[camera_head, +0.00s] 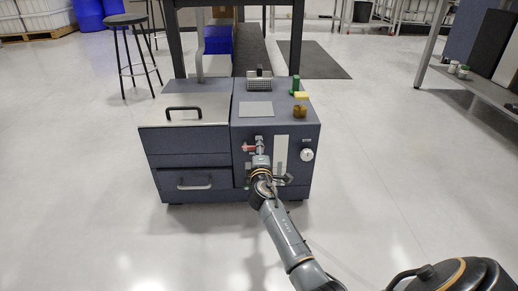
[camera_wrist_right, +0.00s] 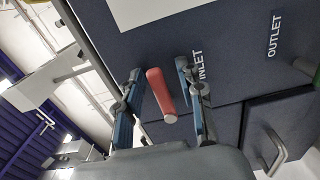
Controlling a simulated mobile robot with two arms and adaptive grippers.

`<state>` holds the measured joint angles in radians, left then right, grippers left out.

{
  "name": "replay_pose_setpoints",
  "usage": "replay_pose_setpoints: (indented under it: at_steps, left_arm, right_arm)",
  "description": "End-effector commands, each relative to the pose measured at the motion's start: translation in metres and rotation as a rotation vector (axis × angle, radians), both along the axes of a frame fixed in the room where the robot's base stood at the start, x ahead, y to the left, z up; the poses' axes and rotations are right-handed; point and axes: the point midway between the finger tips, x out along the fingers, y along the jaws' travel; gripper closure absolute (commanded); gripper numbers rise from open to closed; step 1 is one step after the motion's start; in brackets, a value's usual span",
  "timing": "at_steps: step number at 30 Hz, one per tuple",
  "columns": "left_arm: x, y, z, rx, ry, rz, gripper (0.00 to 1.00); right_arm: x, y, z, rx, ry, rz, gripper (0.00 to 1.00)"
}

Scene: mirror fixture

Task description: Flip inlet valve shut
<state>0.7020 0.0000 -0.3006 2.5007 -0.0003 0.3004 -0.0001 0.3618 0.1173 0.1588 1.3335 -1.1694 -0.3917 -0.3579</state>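The inlet valve's red handle (camera_head: 248,148) is on the front of the dark grey fixture, pointing left from a metallic valve body (camera_head: 259,142). My right gripper (camera_head: 260,158) is at the fixture front, just below and beside the handle. In the right wrist view the red handle (camera_wrist_right: 161,95) lies between the two fingers of my right gripper (camera_wrist_right: 157,75). The fingers are spread, with a visible gap on both sides of the handle. An INLET label (camera_wrist_right: 198,68) is partly behind the right finger. My left gripper is not in view.
An OUTLET label (camera_wrist_right: 273,36) is on the same panel. A round white knob (camera_head: 307,155) is to the right on the front. Small green and yellow items (camera_head: 300,94) stand on top. The floor around is clear.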

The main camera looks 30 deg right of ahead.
Motion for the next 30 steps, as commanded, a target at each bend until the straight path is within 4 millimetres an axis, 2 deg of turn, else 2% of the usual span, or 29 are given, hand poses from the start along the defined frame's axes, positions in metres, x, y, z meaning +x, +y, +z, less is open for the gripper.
replay_pose_setpoints:
  at_steps: [4, 8, 16, 21, 25, 30]
  left_arm:
    - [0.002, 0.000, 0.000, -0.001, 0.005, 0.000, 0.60]
    - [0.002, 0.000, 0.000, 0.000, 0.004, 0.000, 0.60]
    - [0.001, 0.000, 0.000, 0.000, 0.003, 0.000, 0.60]
    - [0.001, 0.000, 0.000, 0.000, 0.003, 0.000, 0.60]
    - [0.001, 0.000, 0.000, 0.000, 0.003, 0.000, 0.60]
    - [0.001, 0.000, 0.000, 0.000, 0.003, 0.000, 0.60]
  right_arm:
    - [0.000, -0.001, 0.004, -0.002, -0.003, -0.001, 0.62]
    - [0.000, -0.001, 0.017, -0.002, -0.006, -0.002, 0.62]
    - [0.001, -0.001, 0.067, -0.004, -0.009, 0.000, 0.62]
    - [0.000, 0.000, 0.091, -0.003, -0.004, 0.000, 0.62]
    - [0.000, 0.000, 0.099, -0.001, -0.002, 0.000, 0.62]
    - [0.000, 0.000, 0.100, 0.000, 0.000, 0.001, 0.62]
